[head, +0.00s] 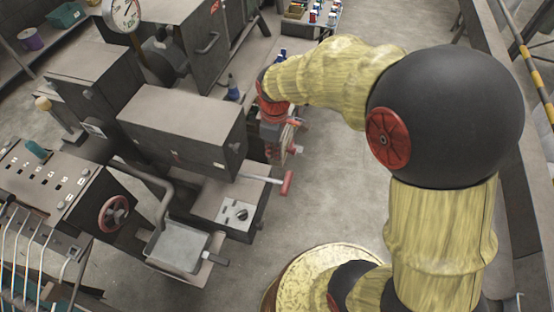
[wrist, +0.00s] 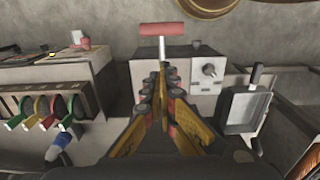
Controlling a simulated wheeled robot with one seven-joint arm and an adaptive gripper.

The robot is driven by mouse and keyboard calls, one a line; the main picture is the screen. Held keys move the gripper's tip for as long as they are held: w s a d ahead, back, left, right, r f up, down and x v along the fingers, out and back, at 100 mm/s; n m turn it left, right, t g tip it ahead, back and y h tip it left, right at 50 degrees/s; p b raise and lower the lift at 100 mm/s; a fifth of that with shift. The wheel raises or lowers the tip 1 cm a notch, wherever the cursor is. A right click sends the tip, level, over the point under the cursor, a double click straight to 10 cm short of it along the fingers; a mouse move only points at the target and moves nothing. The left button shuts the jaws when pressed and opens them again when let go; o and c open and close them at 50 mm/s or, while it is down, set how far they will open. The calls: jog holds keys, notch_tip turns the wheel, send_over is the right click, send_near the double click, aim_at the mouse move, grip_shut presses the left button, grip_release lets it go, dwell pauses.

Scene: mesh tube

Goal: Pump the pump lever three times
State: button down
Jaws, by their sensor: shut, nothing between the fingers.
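A red T-shaped handle on a pale metal rod, which looks like the pump lever (head: 286,182), sticks out to the right from the grey machine in the head view. In the wrist view the red handle (wrist: 168,30) is at the top, beyond my fingertips, with its rod running down toward them. My gripper (wrist: 162,78) is shut and empty, its fingers pointing toward the rod. I cannot tell whether the fingertips touch the rod. In the head view my gripper (head: 290,140) is small and partly hidden by my wrist, above and behind the handle.
A grey box with a dial (head: 236,212) sits left of the handle. A metal tray (head: 178,248) stands at the front, near a red handwheel (head: 113,213). Several coloured levers (wrist: 42,120) are at left in the wrist view. Open floor (head: 325,200) lies right of the machine.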

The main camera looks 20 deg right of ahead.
notch_tip(320, 180, down, 8)
jog(key=shift+a+f+b, duration=0.1)
jog(key=shift+f+b, duration=0.1)
jog(key=shift+b, duration=0.4)
jog(key=f, duration=0.1)
jog(key=s+d+f, duration=0.1)
jog(key=shift+d+f, duration=0.25)
jog(key=shift+f, duration=0.1)
jog(key=shift+s+d+f+b, duration=0.2)
jog(key=shift+d+f+b, duration=0.1)
jog(key=shift+f, duration=0.1)
jog(key=shift+a, duration=0.1)
